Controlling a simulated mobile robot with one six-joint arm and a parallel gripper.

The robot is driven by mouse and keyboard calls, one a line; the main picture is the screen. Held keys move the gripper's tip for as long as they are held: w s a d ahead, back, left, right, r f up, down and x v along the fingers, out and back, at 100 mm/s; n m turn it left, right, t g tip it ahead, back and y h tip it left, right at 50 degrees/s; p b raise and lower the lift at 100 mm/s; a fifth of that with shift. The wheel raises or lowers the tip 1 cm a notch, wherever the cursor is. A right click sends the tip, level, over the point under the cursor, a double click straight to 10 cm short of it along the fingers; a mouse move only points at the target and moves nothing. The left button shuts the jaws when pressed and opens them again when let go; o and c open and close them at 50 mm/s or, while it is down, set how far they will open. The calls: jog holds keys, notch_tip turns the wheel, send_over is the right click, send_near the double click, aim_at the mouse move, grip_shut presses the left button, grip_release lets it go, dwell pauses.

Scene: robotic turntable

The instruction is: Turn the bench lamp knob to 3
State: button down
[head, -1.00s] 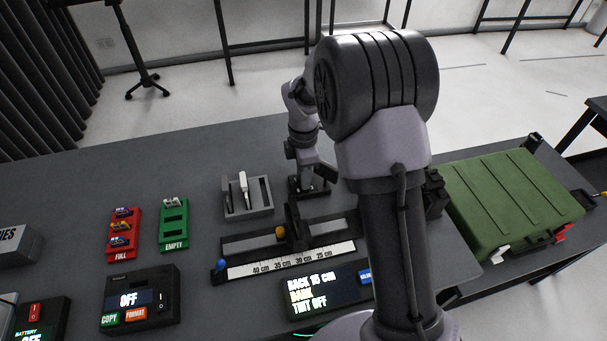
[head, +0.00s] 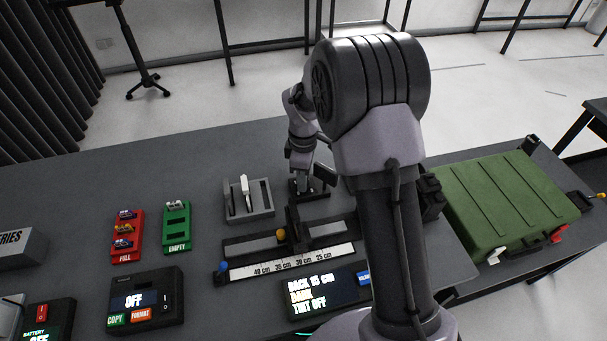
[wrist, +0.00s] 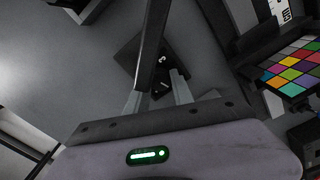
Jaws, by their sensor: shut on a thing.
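The bench lamp's dark base (head: 318,194) stands on the grey bench, right of the grey slotted block. In the wrist view, the dark base (wrist: 128,52) lies beneath my fingers, with a small white mark on it. My gripper (head: 307,178) points down over the base. In the wrist view, my gripper (wrist: 160,88) has its two pale fingers closed on the dark knob (wrist: 160,90). A dark bar (wrist: 150,50) crosses in front and hides part of it. The knob's setting and number cannot be read. In the head view the knob is hidden.
A grey slotted block (head: 262,211) stands left of the base. A slide rail with a cm scale (head: 285,264) lies in front. A colour chart (wrist: 292,70) is at the right in the wrist view. A green case (head: 510,200) is at right. The back bench is clear.

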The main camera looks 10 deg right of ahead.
jog(key=m+p, duration=0.1)
jog(key=m, duration=0.4)
jog(key=shift+m, duration=0.4)
dwell(0.4)
jog(key=c, duration=1.1)
grip_release()
notch_tip(320, 180, up, 17)
jog(key=p, duration=0.6)
jog(key=shift+r, duration=0.2)
